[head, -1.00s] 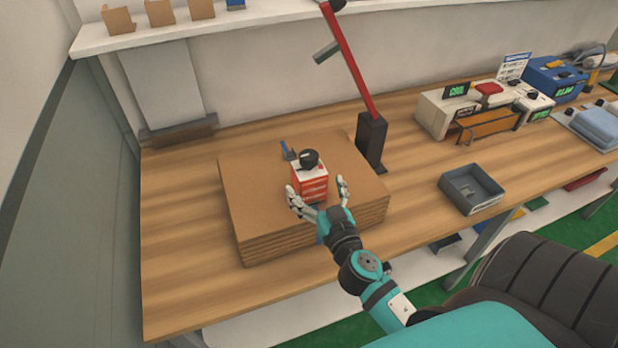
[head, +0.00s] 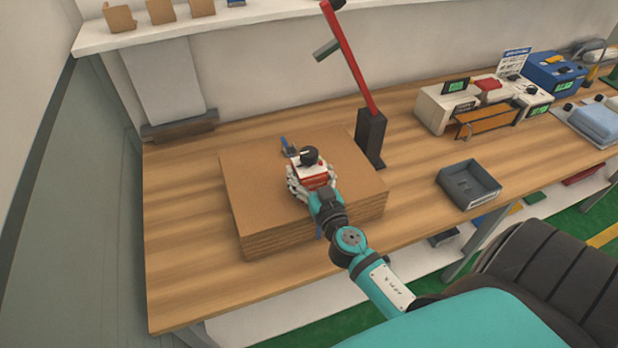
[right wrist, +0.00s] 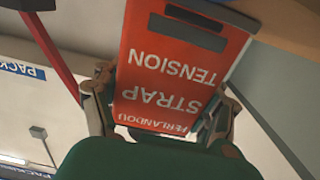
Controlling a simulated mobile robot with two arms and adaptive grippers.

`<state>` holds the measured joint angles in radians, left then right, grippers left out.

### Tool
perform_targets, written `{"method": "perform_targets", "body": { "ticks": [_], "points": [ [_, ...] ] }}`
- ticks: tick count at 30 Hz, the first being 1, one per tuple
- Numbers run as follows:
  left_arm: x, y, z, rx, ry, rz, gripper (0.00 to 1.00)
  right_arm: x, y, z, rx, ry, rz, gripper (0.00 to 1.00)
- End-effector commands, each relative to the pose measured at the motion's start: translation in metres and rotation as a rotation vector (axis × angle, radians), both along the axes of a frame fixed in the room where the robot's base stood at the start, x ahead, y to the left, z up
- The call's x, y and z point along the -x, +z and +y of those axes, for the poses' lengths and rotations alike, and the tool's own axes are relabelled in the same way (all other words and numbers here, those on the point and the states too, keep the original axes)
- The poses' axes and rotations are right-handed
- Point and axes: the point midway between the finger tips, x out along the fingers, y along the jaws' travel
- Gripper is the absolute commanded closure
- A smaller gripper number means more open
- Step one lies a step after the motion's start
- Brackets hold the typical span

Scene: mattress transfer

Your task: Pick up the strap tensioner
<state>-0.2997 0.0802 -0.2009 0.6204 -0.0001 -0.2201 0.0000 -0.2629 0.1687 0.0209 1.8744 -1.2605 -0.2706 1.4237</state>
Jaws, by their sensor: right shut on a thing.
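The strap tensioner is a small red and white box with a black knob on top (head: 309,172). It stands upright on a stack of flat cardboard (head: 262,203) on the wooden bench. My right gripper (head: 311,184) is shut on it, with a finger on each side. In the right wrist view the tensioner's red face (right wrist: 172,75) fills the middle, with the words STRAP and TENSION upside down. The gripper's fingers (right wrist: 160,112) show on both sides of that face. My left gripper is not in view.
A red post on a black base (head: 370,138) stands right behind the cardboard. A grey open tray (head: 468,202) lies to the right. White devices (head: 445,106) and a blue box (head: 553,72) stand farther right. The bench left of the cardboard is clear.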

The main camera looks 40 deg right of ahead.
Motion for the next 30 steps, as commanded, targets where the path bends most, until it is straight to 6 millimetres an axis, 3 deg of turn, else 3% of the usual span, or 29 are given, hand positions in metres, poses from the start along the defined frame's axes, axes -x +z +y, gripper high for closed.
{"method": "perform_targets", "body": {
  "ticks": [1,7,19,30],
  "points": [
    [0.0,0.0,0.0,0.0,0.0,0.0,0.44,0.0,-0.001,0.0,0.0,-0.001,0.001,0.61],
    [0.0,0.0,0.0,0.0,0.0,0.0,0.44,0.0,-0.001,0.0,0.0,-0.001,0.002,0.87],
    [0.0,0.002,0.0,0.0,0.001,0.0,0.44,0.0,0.006,0.0,0.001,-0.001,-0.004,0.87],
    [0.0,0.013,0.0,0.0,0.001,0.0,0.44,0.0,0.038,0.0,0.002,0.001,-0.007,0.87]
  ]
}}
